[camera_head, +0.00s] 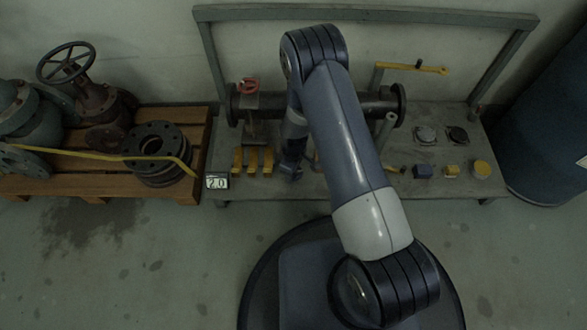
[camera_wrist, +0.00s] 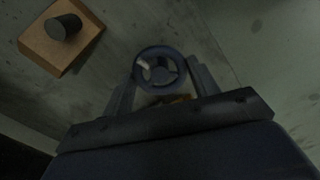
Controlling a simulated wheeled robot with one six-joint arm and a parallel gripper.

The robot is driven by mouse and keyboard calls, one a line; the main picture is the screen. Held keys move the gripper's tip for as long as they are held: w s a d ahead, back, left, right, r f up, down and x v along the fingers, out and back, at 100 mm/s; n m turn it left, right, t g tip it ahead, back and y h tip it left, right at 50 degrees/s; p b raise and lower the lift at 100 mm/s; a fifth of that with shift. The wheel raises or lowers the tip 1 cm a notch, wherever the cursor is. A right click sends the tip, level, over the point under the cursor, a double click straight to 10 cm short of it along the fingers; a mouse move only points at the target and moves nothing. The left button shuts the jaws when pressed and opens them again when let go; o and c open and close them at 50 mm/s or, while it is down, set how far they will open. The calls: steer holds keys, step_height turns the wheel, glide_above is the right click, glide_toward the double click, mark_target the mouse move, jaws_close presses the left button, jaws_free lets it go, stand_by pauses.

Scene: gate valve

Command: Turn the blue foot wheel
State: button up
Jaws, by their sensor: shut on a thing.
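The blue foot wheel (camera_wrist: 161,69) is a small spoked ring in the upper middle of the wrist view. My gripper (camera_head: 290,172) points down at the bench, left of my arm in the head view. In the wrist view its two fingers stand on the left and right sides of the wheel and are shut on its rim. Something orange-yellow shows just below the wheel, partly hidden by the gripper body. In the head view I cannot make out the wheel apart from my gripper.
A grey bench (camera_head: 440,187) carries a dark pipe (camera_head: 375,105) with a red handwheel (camera_head: 249,86) and a yellow lever (camera_head: 412,67). Yellow blocks (camera_head: 252,160) stand left of my gripper. A wooden pallet (camera_head: 60,186) with valves is at left, a blue drum (camera_head: 545,130) at right.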

steer(key=o, duration=1)
step_height(320, 180, up, 11)
steer(key=p, duration=0.4)
steer(key=shift+f, duration=0.2)
step_height(320, 180, down, 11)
steer(key=b, duration=0.4)
steer(key=shift+r, duration=0.2)
